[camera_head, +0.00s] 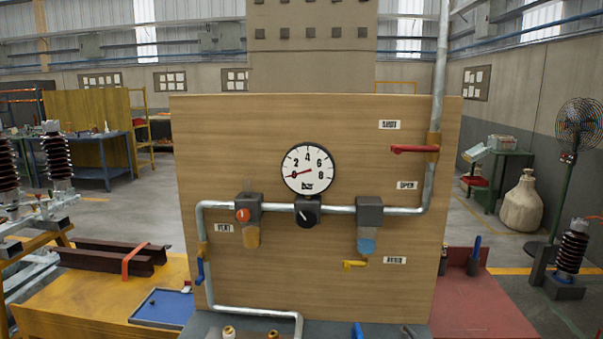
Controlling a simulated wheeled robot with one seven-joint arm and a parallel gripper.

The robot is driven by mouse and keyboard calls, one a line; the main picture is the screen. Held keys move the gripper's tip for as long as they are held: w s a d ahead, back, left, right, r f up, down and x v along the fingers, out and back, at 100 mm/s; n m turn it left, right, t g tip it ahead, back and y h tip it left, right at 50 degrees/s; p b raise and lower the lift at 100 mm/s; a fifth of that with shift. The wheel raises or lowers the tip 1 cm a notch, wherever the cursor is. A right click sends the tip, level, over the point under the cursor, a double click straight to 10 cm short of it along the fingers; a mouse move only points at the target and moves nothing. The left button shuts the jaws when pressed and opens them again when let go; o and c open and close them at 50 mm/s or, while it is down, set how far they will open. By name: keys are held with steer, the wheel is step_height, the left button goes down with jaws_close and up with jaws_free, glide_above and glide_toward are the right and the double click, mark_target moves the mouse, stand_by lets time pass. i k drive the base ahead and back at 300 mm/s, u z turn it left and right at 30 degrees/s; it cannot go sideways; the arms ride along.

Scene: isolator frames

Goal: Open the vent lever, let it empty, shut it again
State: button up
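A wooden panel (240,130) stands upright in front of me with grey pipework on it. The label VENT (223,228) is at its left. Below it, a small blue lever (200,271) hangs down along the left vertical pipe. A round white gauge (307,168) sits at the centre, its red needle pointing left at about 0. A red lever (413,149) sticks out level to the left from the right pipe, between labels SHUT (389,125) and OPEN (407,185). A yellow lever (355,264) points left below a blue-tinted bowl (366,240). My gripper is not in view.
A blue tray (162,308) lies on the yellow bench at left. A red surface (475,305) is at right. Small items line the panel's foot.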

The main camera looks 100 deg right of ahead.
mark_target(198, 256)
steer(key=z, duration=3)
steer(key=k, duration=0.5)
steer(key=u, duration=1.55)
steer(key=i, duration=0.25)
steer(key=u, duration=0.8)
